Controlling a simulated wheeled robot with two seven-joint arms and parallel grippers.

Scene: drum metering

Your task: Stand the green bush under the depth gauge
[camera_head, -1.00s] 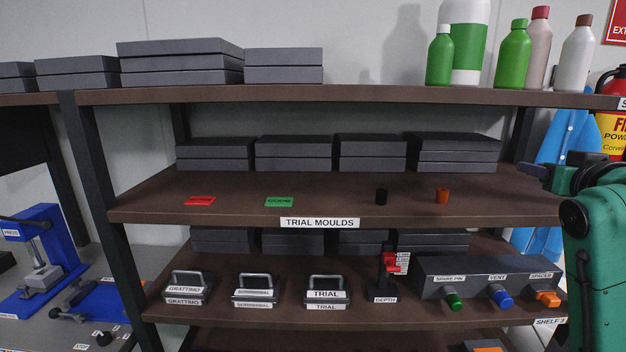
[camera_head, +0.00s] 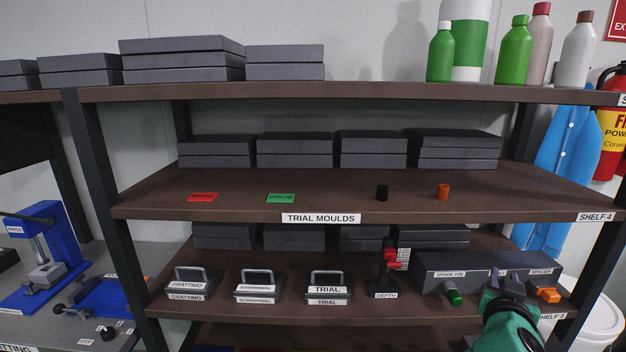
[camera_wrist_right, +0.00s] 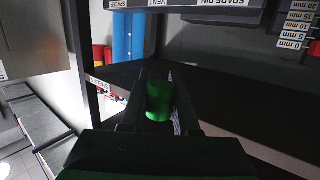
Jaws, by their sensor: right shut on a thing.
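The green bush (camera_wrist_right: 160,101) is a small green cylinder between the two fingers of my right gripper (camera_wrist_right: 160,98), which is shut on it. The depth gauge (camera_head: 388,272) is a black stand with a red part and a white scale, labelled DEPTH, on the lower shelf to the left of my gripper. Its scale also shows at the upper right of the wrist view (camera_wrist_right: 298,28). My left gripper is not in view.
Handled weights (camera_head: 327,285) stand left of the gauge. The shelf above holds a black cylinder (camera_head: 382,192) and an orange cylinder (camera_head: 443,191).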

